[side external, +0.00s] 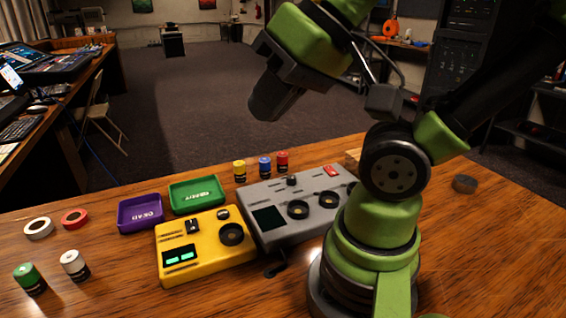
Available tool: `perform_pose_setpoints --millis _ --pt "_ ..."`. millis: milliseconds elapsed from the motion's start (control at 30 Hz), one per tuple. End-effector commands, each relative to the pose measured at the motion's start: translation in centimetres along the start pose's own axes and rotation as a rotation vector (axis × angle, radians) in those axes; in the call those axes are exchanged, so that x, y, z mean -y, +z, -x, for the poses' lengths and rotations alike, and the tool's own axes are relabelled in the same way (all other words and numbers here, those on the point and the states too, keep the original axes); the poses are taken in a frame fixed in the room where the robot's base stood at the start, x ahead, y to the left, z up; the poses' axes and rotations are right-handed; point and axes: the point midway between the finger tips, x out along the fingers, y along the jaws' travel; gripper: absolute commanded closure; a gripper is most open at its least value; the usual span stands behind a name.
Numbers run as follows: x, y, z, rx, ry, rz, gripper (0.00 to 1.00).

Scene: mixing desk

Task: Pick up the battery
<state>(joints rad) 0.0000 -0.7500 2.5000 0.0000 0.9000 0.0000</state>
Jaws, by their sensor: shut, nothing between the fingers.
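Several small capped cylinders that look like batteries stand upright on the wooden desk; I cannot tell which one is meant. A yellow one (239,171), a blue one (265,167) and a red one (282,161) stand in a row behind the grey box. A green one (30,279) and a white one (74,265) stand at the front left. My gripper (262,112) is shut and empty, raised high above the back of the desk and apart from all of them.
A yellow device (205,262) and a grey device (268,190) with knobs fill the desk's middle. Behind them lie a purple tray (140,224) and a green tray (194,204). White tape (28,232) and red tape (66,221) rings lie left. The desk's right side is mostly clear.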

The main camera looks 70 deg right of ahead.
Motion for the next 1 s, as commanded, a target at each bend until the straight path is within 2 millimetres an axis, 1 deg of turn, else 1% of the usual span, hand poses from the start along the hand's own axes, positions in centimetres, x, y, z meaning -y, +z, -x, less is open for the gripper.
perform_pose_setpoints --millis 333,367,400,467,500,567,600,633,867,967,1000 --pt "0.0 0.0 0.0 0.0 0.0 0.0 1.0" --pt "0.0 0.0 0.0 0.0 0.0 0.0 0.93" --pt "0.0 0.0 0.0 0.0 0.0 0.0 0.84" --pt "0.0 0.0 0.0 0.0 0.0 0.0 0.7" --pt "0.0 0.0 0.0 0.0 0.0 0.0 0.61" --pt "0.0 0.0 0.0 0.0 0.0 0.0 0.47" --pt "0.0 0.0 0.0 0.0 0.0 0.0 0.38" --pt "0.0 0.0 0.0 0.0 0.0 0.0 0.35" --pt "0.0 0.0 0.0 0.0 0.0 -0.001 0.35" --pt "-0.1 -0.6 -0.1 0.003 0.018 -0.024 0.35" --pt "-0.3 -1.1 -0.3 0.006 0.036 -0.048 0.35"
